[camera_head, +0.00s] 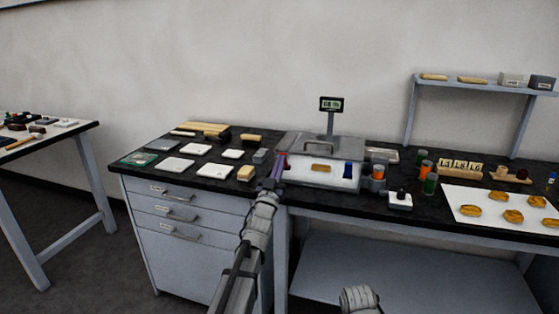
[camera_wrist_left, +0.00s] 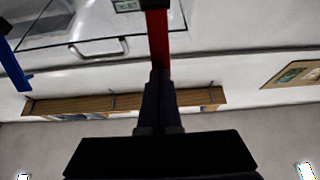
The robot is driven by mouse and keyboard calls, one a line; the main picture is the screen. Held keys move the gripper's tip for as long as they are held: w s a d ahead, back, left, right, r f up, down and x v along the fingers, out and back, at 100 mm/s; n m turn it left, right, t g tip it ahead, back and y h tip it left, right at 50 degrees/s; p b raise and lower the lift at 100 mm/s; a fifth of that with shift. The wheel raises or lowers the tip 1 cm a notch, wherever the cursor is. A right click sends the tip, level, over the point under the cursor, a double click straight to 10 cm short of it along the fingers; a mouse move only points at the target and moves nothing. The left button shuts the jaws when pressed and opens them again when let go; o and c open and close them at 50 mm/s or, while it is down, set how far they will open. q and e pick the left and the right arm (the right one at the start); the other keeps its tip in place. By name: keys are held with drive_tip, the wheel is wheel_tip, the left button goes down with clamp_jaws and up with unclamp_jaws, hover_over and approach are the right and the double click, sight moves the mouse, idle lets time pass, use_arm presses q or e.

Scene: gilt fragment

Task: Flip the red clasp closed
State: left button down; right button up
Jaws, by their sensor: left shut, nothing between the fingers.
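A grey case (camera_head: 318,180) with a handled lid stands on the black-topped bench, and its lid looks down. The red clasp (camera_head: 283,159) is at the left of the case's front, partly hidden by my left gripper (camera_head: 277,174). In the left wrist view the red clasp (camera_wrist_left: 158,45) is a long red bar running straight out from the tips of my left gripper (camera_wrist_left: 158,78). The fingers are shut together with nothing between them; I cannot tell whether they touch the clasp. A blue clasp (camera_head: 348,170) is at the right of the case's front.
A scale display (camera_head: 331,104) rises behind the case. Several white and tan blocks lie to the left. Orange and green jars (camera_head: 378,172) stand close on the right, near a white sheet (camera_head: 490,202) with gilt pieces. A shelf (camera_head: 485,86) stands at the back right.

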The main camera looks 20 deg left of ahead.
use_arm(q)
drive_tip(key=w+r+g+p, duration=0.1)
drive_tip(key=w+r+p, duration=0.1)
drive_tip(key=p, duration=0.2)
drive_tip(key=shift+w+r+g, duration=0.2)
drive_tip(key=shift+g, duration=0.2)
drive_tip(key=shift+s+f, duration=0.1)
use_arm(e)
wheel_tip(320, 180, up, 5)
drive_tip(key=shift+r, duration=0.2)
use_arm(q)
drive_tip(key=shift+s, duration=0.1)
drive_tip(key=s, duration=1.3)
drive_tip(key=shift+s+a, duration=0.2)
drive_tip(key=shift+s, duration=0.2)
use_arm(e)
drive_tip(key=shift+s+a, duration=0.25)
drive_tip(key=shift+a, duration=0.3)
